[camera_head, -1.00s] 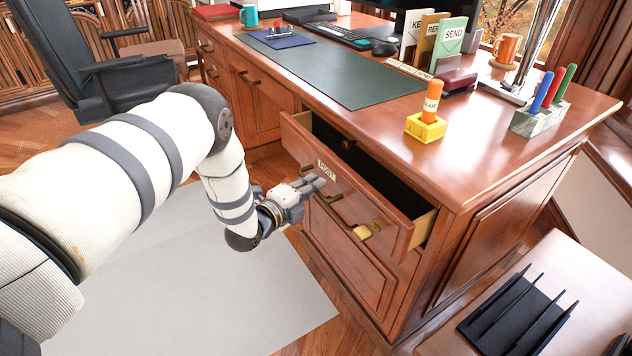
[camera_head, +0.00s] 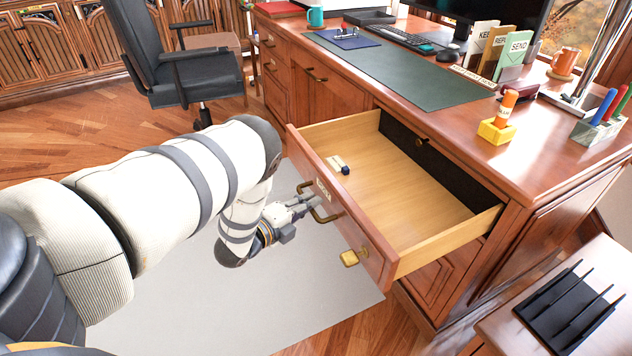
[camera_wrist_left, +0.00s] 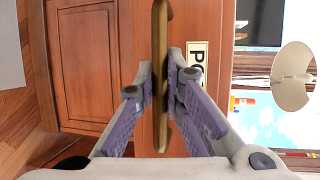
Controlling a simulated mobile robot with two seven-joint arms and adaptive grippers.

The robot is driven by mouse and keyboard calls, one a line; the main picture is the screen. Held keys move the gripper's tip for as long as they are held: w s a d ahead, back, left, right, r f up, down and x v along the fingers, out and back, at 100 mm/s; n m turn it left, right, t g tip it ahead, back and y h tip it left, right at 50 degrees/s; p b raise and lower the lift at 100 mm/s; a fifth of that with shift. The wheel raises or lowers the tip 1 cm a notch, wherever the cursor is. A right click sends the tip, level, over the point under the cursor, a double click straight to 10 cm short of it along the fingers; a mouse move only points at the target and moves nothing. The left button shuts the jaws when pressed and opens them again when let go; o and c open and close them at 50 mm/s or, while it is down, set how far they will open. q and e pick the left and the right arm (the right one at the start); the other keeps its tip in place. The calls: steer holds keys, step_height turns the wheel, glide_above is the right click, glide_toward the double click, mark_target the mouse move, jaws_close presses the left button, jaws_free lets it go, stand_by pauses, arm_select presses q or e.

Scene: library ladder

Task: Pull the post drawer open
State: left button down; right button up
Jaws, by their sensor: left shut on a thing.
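The post drawer (camera_head: 420,205) stands pulled far out of the wooden desk in the head view. Its light wood inside shows, with one small white and dark blue item (camera_head: 339,165) near the front. My left gripper (camera_head: 312,200) is shut on the brass handle of the drawer front. In the left wrist view the handle (camera_wrist_left: 160,60) runs upright between the two fingers, beside a white label (camera_wrist_left: 196,68) that is partly hidden. My right gripper is not in view.
A side table with a black rack (camera_head: 570,310) stands at lower right. An office chair (camera_head: 185,70) stands behind my arm.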

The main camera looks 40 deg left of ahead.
arm_select(q)
steer(key=shift+s+a, duration=0.25)
steer(key=shift+s, duration=0.3)
steer(key=c, duration=1.7)
jaws_free()
steer(key=shift+o, duration=0.2)
steer(key=shift+s, duration=0.1)
steer(key=s+r, duration=0.2)
steer(key=s, duration=0.9)
steer(key=shift+s, duration=0.3)
steer(key=shift+r, duration=0.1)
